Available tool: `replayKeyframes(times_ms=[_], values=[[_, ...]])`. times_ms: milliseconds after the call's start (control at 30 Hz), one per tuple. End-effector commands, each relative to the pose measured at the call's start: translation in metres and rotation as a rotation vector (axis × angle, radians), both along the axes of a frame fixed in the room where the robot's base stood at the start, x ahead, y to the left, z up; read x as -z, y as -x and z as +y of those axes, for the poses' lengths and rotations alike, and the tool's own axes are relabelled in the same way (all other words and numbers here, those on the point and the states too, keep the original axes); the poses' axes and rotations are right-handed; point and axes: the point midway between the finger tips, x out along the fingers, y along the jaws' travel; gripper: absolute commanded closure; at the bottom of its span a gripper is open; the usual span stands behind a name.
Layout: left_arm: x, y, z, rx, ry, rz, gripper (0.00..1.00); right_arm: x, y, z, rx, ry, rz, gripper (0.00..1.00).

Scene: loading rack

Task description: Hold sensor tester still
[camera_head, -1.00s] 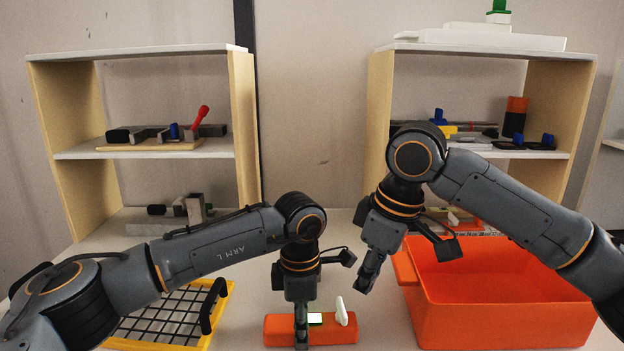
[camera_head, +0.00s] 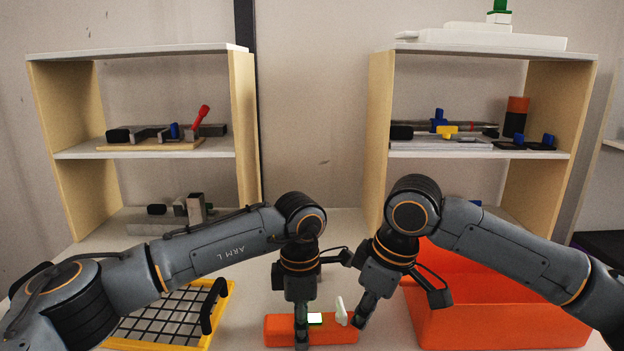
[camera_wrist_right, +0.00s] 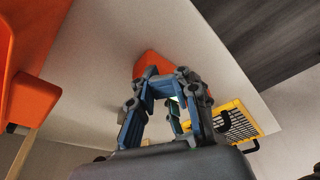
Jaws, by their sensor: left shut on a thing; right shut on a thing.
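The sensor tester (camera_head: 282,327) is a low orange block on the table at the bottom middle of the head view. It has a small white and green patch (camera_head: 315,319) on top and an upright white lever (camera_head: 341,311) near its right end. My left gripper (camera_head: 301,338) points down and is shut on the block left of the patch. My right gripper (camera_head: 358,322) reaches down and is shut at the block's right end, just right of the lever. The right wrist view shows the orange block (camera_wrist_right: 150,65) beyond my right fingers (camera_wrist_right: 168,82); the exact contact is hidden.
An orange bin (camera_head: 490,325) stands close on the right. A yellow tray with a black grid (camera_head: 165,318) lies on the left, partly behind my left arm. Two shelf units, left (camera_head: 150,50) and right (camera_head: 480,150), stand behind with parts on them.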

Motion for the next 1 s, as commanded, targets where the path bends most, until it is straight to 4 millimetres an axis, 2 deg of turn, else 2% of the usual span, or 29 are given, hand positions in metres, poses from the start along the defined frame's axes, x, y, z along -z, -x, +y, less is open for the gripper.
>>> replayKeyframes(times_ms=[1000], values=[[-0.0003, 0.0, -0.0001, 0.0, 0.0, 0.0, 0.92, 0.0, -0.0076, 0.0055, 0.0, 0.0, 0.001, 1.0]])
